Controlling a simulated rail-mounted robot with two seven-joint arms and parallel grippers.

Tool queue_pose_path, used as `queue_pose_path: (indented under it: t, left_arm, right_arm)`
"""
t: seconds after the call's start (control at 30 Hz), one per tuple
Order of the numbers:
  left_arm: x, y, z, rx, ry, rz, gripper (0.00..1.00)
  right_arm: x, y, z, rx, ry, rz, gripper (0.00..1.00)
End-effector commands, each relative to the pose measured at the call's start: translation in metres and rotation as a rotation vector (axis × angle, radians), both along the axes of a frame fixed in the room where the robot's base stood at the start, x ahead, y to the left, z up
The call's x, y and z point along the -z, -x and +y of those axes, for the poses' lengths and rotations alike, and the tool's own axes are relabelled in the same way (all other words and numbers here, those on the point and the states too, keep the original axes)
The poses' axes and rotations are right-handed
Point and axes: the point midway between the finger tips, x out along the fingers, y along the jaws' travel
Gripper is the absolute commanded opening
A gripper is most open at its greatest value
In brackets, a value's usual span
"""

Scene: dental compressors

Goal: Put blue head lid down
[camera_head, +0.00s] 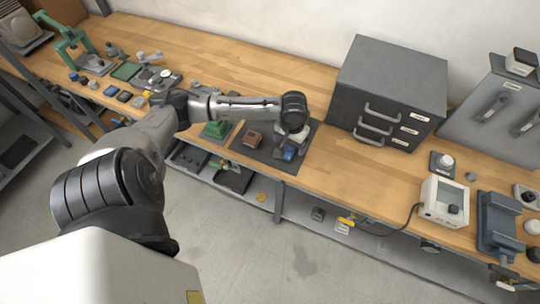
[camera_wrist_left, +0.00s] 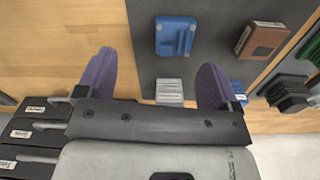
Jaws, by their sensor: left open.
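A blue part (camera_wrist_left: 175,37), likely the blue head lid, lies on the dark mat (camera_wrist_left: 208,55) in the left wrist view. It also shows in the head view (camera_head: 289,154), beside the end of my left arm. My left gripper (camera_wrist_left: 157,74) is open, its two purple fingers wide apart with nothing held between them. The blue part is ahead of the fingertips, apart from them. In the head view my left gripper (camera_head: 292,138) hangs above the mat, its fingers hard to make out. A smaller blue piece (camera_wrist_left: 238,87) is partly hidden by the right-hand finger. My right gripper is out of sight.
A light ribbed block (camera_wrist_left: 169,91) lies between the fingers. A grey drawer cabinet (camera_head: 388,92) stands close on the right. Bare wood lies in front of the cabinet.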

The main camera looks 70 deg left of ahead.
Motion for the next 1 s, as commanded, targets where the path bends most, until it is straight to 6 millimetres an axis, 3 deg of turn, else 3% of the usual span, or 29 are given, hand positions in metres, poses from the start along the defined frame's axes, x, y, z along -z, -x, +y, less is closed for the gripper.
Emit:
queue_pose_path:
  t: [0.03, 0.1, 0.2, 0.3, 0.4, 0.5, 0.7, 1.0]
  left_arm:
    - [0.022, 0.013, -0.030, 0.090, 0.024, -0.004, 0.87]
    - [0.045, 0.032, -0.070, 0.233, 0.041, -0.033, 0.87]
    - [0.067, 0.063, -0.125, 0.419, 0.058, -0.098, 0.87]
    - [0.074, 0.094, -0.168, 0.554, 0.057, -0.171, 0.87]
    - [0.072, 0.121, -0.197, 0.641, 0.036, -0.233, 0.87]
    - [0.065, 0.144, -0.213, 0.690, -0.001, -0.272, 0.87]
    - [0.050, 0.173, -0.221, 0.728, -0.076, -0.294, 0.87]
    - [0.044, 0.184, -0.220, 0.740, -0.112, -0.290, 0.87]
  right_arm:
    - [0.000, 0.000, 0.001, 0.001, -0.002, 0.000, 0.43]
    - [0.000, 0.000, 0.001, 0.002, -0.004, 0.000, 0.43]
    - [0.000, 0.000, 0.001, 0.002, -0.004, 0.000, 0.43]
    - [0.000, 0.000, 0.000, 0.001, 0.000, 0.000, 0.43]
    - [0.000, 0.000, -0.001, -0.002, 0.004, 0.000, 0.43]
    - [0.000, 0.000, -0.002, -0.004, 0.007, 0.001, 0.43]
    - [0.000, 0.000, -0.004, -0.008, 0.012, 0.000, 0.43]
    - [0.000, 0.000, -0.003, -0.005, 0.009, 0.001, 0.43]
